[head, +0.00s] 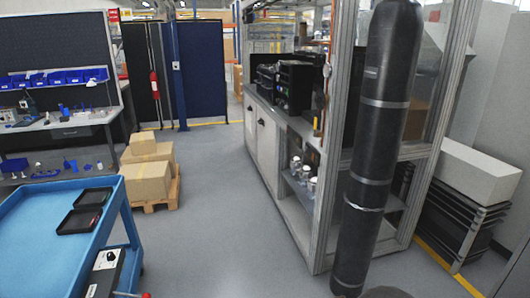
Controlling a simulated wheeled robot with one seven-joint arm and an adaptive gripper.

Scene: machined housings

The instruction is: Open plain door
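Two pale, flat cabinet doors sit side by side under the long counter, right of the picture's middle in the head view: a farther door (250,119) and a nearer door (266,141). Both look shut, and each seems to have a small dark handle or latch. I cannot tell which one is the plain door. The doors are seen at a steep angle from some distance. My gripper cannot be made out in this view.
A blue cart (60,238) with two dark trays stands at the front left. Cartons (147,181) sit on a pallet behind it. An open shelf with shiny parts (302,172) and a metal frame (334,150) are nearer than the doors. The grey floor (216,185) between is clear.

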